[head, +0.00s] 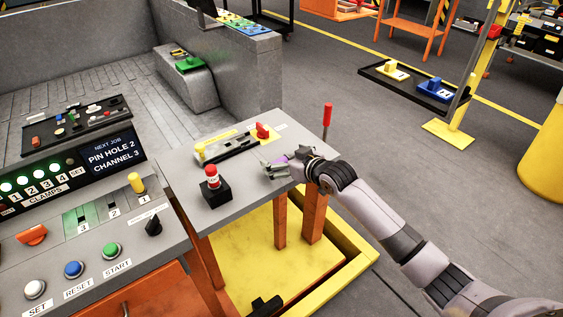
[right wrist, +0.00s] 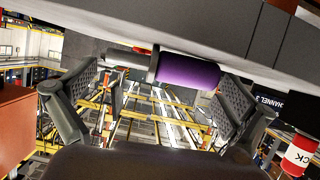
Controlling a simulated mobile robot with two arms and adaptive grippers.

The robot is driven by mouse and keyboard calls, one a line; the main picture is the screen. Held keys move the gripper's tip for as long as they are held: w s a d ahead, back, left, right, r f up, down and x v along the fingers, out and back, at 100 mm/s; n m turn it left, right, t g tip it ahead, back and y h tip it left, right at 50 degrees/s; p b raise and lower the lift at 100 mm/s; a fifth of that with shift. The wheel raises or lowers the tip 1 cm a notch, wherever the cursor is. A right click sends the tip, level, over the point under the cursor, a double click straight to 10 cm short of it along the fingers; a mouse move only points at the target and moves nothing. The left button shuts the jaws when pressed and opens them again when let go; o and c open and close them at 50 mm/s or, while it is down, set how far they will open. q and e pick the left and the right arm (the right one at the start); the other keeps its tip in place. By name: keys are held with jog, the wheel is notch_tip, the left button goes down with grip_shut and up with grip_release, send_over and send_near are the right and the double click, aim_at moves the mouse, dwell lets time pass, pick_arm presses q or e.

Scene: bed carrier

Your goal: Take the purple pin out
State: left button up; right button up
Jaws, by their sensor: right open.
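The purple pin (right wrist: 188,72) shows in the right wrist view as a short purple cylinder with a grey collar and a thinner grey rod to its left. It lies across the space between the two fingers of my right gripper (right wrist: 155,100), which is open. I cannot tell whether either finger touches it. In the head view my right gripper (head: 272,169) is low at the right edge of the grey bench, and only a small purple patch of the pin (head: 280,159) shows beside it. My left gripper is not in view.
A red-and-white button post on a black box (head: 214,190) stands on the bench (head: 240,195), left of my right gripper. A yellow-and-grey fixture with a red knob (head: 262,131) lies behind. A red-handled lever (head: 327,115) rises nearby. The display (head: 108,157) reads "PIN HOLE 2 CHANNEL 3".

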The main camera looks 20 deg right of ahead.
jog(key=c, duration=1.8)
jog(key=shift+c, duration=0.2)
